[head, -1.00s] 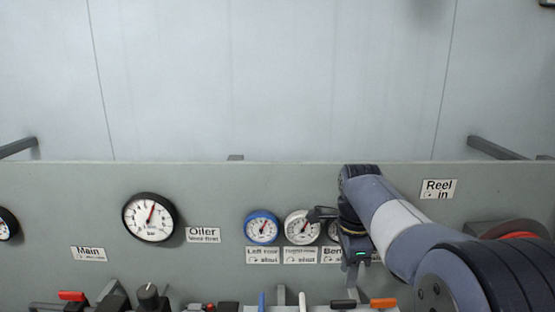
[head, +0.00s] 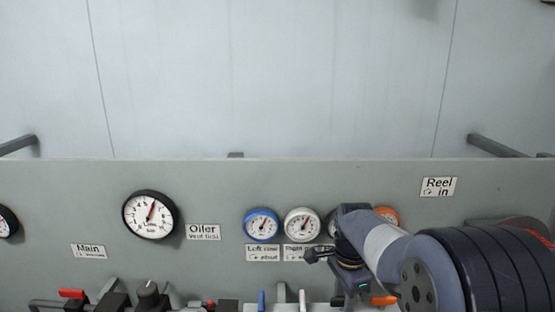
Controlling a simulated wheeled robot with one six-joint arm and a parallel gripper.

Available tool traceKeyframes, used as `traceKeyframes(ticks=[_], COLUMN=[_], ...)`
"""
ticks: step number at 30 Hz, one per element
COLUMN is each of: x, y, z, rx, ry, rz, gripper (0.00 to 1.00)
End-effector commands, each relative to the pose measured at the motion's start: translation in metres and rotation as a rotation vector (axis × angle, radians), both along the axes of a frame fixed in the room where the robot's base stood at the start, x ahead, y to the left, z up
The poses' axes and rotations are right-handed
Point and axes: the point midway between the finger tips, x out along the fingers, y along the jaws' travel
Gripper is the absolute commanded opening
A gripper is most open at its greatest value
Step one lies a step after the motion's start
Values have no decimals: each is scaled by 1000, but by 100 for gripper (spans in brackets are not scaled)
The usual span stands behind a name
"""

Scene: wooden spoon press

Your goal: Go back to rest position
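My gripper (head: 310,255) is at the lower right of the head view, in front of the grey panel (head: 330,180), just below the white-rimmed gauge. It points left, and its fingers are dark and small. I cannot tell whether they are open or shut, and I see nothing held in them. My arm comes in from the lower right. It hides part of a dark gauge and the labels there.
The panel carries a large black gauge (head: 149,216), a blue gauge (head: 262,225), a white gauge (head: 302,225) and an orange gauge (head: 387,215). A red lever (head: 72,294), a black knob (head: 148,293) and other handles line the bottom edge. The space above the panel is clear.

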Motion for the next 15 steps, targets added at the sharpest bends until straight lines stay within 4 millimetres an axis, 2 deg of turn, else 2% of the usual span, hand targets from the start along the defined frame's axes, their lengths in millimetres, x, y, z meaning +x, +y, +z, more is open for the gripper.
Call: traceKeyframes(ticks=[15], x=[0], y=[0], z=[-1], rx=[0], ry=[-2], rz=[418], gripper=[34])
